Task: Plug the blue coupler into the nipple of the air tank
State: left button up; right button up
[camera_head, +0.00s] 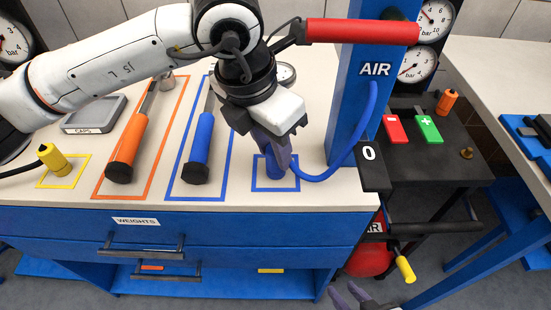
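The blue coupler (265,172) stands upright in a blue outlined square on the bench, its blue hose (345,163) running up to the blue AIR post. My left gripper (275,155) points down right at the coupler, its fingers covering the upper part. I cannot tell whether they are closed on it. My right gripper (352,294) shows only its fingertips at the bottom edge, apart and empty. The red air tank (368,260), with a partly hidden AIR label, is low behind the bench corner. I cannot make out its nipple for certain; a yellow fitting (405,268) shows beside the tank.
A blue-handled tool (199,148) and an orange-handled tool (127,148) lie left of my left gripper. A yellow coupler (54,160) stands at far left. The blue post (355,110) with a red lever (362,31) stands right of the coupler. A black stand (440,165) carries buttons and a brass fitting (467,153).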

pick_arm(q)
jog(key=shift+r+p, duration=1.1)
jog(key=shift+r, duration=1.45)
